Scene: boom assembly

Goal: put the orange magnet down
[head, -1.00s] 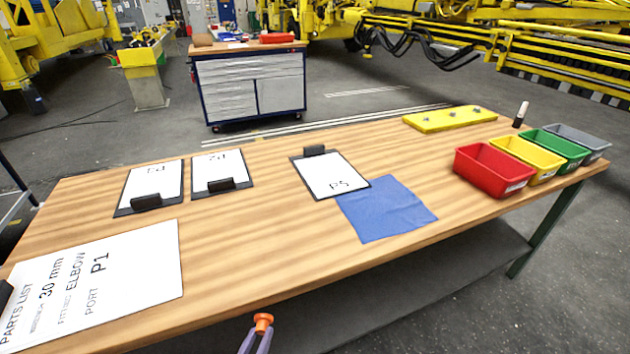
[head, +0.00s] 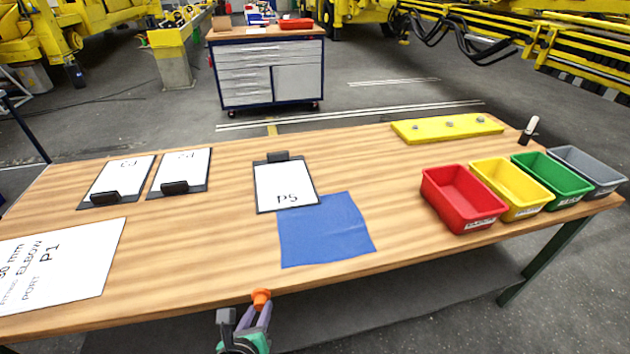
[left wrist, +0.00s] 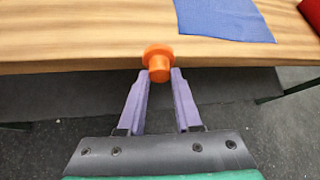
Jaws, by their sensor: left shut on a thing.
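The orange magnet (head: 261,297) is held at the tips of my left gripper (head: 259,312), near the table's front edge in the head view. In the left wrist view the magnet (left wrist: 158,62) sits between the two purple fingertips, its wider round end facing away from the gripper. My left gripper (left wrist: 158,80) is shut on it. The magnet overlaps the table's front edge in both views; I cannot tell its exact height relative to the top. My right gripper is in neither view.
The wooden table (head: 190,250) has free room at its front. A blue cloth (head: 325,232) lies beyond the magnet. Clipboards, including the P5 one (head: 285,187), lie behind. Red (head: 463,200), yellow, green and grey bins stand right. A yellow plate (head: 447,128) lies at the back.

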